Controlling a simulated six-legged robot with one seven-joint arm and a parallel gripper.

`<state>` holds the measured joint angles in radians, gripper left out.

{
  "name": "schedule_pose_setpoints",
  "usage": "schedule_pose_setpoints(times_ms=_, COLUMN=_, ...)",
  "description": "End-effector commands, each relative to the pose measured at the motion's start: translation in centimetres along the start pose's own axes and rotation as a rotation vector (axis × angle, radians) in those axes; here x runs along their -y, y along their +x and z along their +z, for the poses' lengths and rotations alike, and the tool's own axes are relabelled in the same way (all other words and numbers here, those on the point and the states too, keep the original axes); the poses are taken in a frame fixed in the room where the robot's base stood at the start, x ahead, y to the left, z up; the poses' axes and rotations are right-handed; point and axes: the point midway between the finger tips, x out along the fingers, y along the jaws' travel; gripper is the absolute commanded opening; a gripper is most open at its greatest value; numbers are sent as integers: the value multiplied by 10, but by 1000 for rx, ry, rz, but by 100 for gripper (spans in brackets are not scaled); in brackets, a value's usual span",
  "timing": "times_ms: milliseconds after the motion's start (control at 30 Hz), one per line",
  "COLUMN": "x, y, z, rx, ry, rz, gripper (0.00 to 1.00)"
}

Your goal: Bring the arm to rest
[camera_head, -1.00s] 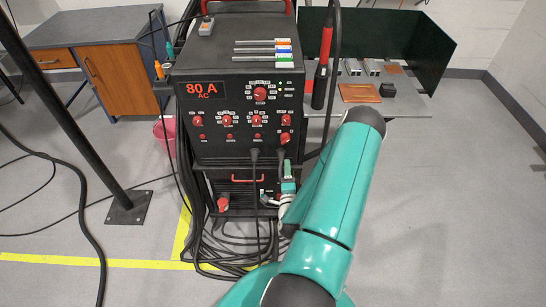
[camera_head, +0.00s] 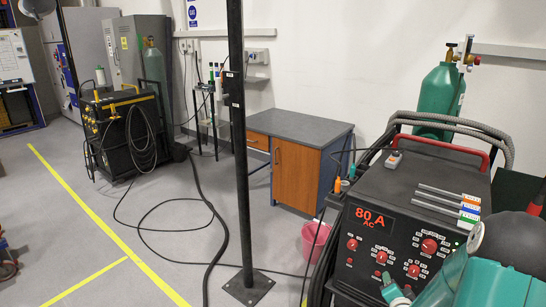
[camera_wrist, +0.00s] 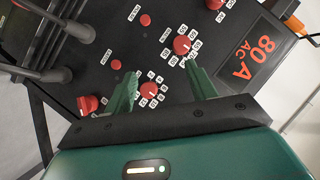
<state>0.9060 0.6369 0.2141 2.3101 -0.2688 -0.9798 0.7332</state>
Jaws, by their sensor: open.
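My gripper (camera_wrist: 162,92) is open and empty in the wrist view, its two green fingers apart in front of the black welding machine's front panel (camera_wrist: 100,30). A red knob (camera_wrist: 148,90) shows between the fingers; I cannot tell whether either finger touches the panel. In the head view the welding machine (camera_head: 345,235) stands at the lower right with a lit "80 A AC" display.
A black post (camera_head: 238,140) on a bolted base stands left of the machine. Behind are a grey-topped cabinet (camera_head: 300,125), a pink bucket (camera_head: 315,240) and a green gas cylinder (camera_head: 440,95). Cables (camera_head: 185,230) lie on the floor. Another black machine (camera_head: 125,125) stands far left.

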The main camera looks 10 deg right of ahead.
Motion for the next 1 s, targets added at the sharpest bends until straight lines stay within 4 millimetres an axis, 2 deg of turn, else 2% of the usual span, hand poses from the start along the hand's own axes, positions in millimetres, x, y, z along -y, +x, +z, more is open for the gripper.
schedule_pose_setpoints(times_ms=33, x=22, y=-4, z=-2, rx=29, ry=-61, rz=4, gripper=56)
schedule_pose_setpoints(times_ms=267, x=98, y=-34, z=2, rx=172, ry=-312, rz=61, gripper=56)
schedule_pose_setpoints(times_ms=467, x=158, y=-82, z=9, rx=285, ry=-501, rz=94, gripper=56)
schedule_pose_setpoints(times_ms=700, x=213, y=-162, z=22, rx=425, ry=-695, rz=103, gripper=56)
schedule_pose_setpoints(times_ms=867, x=237, y=-225, z=32, rx=529, ry=-809, rz=86, gripper=56)
schedule_pose_setpoints(times_ms=1000, x=248, y=-285, z=42, rx=629, ry=-905, rz=51, gripper=56)
